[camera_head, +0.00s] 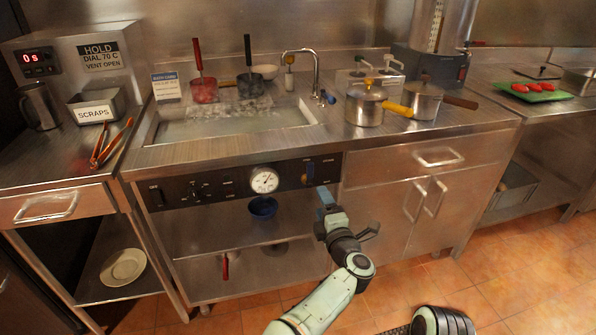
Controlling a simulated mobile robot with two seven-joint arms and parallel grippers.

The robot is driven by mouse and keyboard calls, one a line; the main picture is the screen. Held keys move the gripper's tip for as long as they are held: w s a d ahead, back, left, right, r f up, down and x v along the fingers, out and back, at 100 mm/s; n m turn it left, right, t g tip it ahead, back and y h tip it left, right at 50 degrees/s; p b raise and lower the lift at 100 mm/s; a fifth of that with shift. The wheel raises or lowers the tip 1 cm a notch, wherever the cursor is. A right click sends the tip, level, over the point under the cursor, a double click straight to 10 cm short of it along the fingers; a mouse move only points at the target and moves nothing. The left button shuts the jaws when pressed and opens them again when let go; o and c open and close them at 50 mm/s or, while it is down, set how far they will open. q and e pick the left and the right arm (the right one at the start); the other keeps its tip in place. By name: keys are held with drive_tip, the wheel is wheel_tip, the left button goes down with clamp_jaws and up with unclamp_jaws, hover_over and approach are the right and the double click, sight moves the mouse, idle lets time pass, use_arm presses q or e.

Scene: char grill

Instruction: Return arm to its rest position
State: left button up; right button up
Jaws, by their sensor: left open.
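My left arm (320,305) comes up from the bottom middle in pale green and black segments. My left gripper (327,197) is at its upper end, in front of the counter, near the right end of the black control panel (225,183). It is open, and I see nothing held in it. My right gripper is not in view.
Above are a sink basin (230,133) with two fry baskets and pots with yellow (365,105) and brown (424,100) handles. Cabinet doors (418,205) stand right of my gripper. Tiled floor (500,265) is open at right.

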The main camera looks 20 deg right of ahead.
use_arm(q)
drive_tip(key=s+a+f+m+g+h+p, duration=0.1)
drive_tip(key=s+a+f+m+g+p, duration=0.15)
drive_tip(key=a+f+m+p, duration=0.4)
drive_tip(key=s+a+f+m+g+h+p, duration=0.1)
drive_tip(key=s+a+f+m+g+p, duration=0.2)
drive_tip(key=a+f, duration=0.6)
drive_tip(key=s+a+f+m+g+p, duration=0.3)
drive_tip(key=s+a+f+g+p, duration=0.25)
drive_tip(key=s+a+f, duration=0.45)
drive_tip(key=s+a+r+g+p, duration=0.1)
drive_tip(key=s+a+g+p, duration=0.3)
drive_tip(key=s, duration=1.1)
drive_tip(key=s+a+r+m+g+h+p, duration=0.1)
drive_tip(key=s+a+g+p, duration=0.2)
drive_tip(key=s, duration=1.3)
drive_tip(key=shift+s+a+r+g+p, duration=0.15)
drive_tip(key=shift+a+g+p, duration=0.3)
drive_tip(key=shift+a, duration=0.75)
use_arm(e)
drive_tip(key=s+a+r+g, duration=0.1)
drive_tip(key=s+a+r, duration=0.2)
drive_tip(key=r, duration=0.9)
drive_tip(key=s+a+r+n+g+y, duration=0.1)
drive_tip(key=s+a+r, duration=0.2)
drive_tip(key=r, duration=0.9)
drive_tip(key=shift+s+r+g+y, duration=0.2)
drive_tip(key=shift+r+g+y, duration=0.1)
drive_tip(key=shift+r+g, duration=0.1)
